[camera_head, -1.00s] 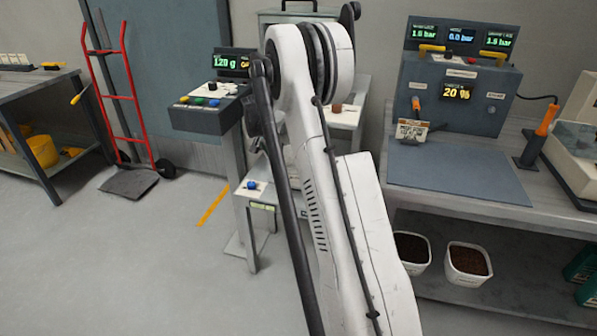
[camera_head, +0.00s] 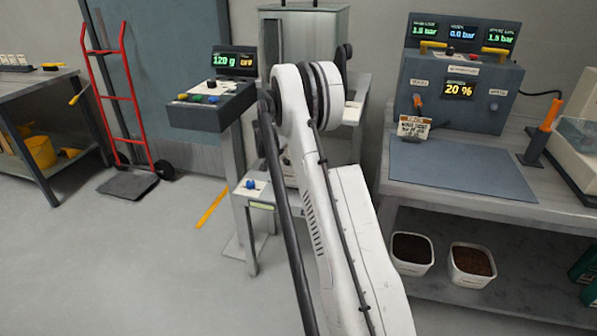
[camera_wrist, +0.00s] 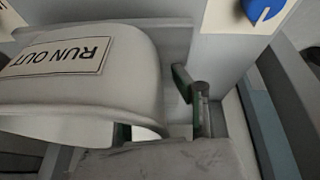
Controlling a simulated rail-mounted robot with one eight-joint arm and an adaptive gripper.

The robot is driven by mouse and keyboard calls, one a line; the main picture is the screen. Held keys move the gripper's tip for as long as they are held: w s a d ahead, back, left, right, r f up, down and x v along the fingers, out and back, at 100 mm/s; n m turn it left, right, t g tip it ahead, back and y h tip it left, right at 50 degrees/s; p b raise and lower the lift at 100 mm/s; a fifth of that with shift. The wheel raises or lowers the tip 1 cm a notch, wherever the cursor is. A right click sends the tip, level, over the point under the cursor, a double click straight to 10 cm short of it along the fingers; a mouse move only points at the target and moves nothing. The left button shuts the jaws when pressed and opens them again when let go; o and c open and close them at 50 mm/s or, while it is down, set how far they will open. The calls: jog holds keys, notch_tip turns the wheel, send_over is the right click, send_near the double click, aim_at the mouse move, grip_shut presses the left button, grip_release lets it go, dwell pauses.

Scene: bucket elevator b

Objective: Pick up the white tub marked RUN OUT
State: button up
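The white tub (camera_wrist: 85,95) fills the left of the wrist view, with its label RUN OUT upside down in the picture. My gripper (camera_wrist: 160,110) is close against the tub's right end. One dark finger with a green pad stands to the right of the tub's edge. The other finger shows only in part at the tub's underside, and the tub hides the rest of it. The fingers are apart, and I see no firm grip on the tub. In the head view my arm hides the gripper, and I cannot make out the tub.
A grey post with a blue knob (camera_wrist: 262,10) stands close at the right of the wrist view. The scale console (camera_head: 210,105) and the workbench (camera_head: 455,180) flank my arm. Two soil-filled tubs (camera_head: 471,264) sit on the lower shelf.

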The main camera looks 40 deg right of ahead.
grip_shut()
dwell(0.6)
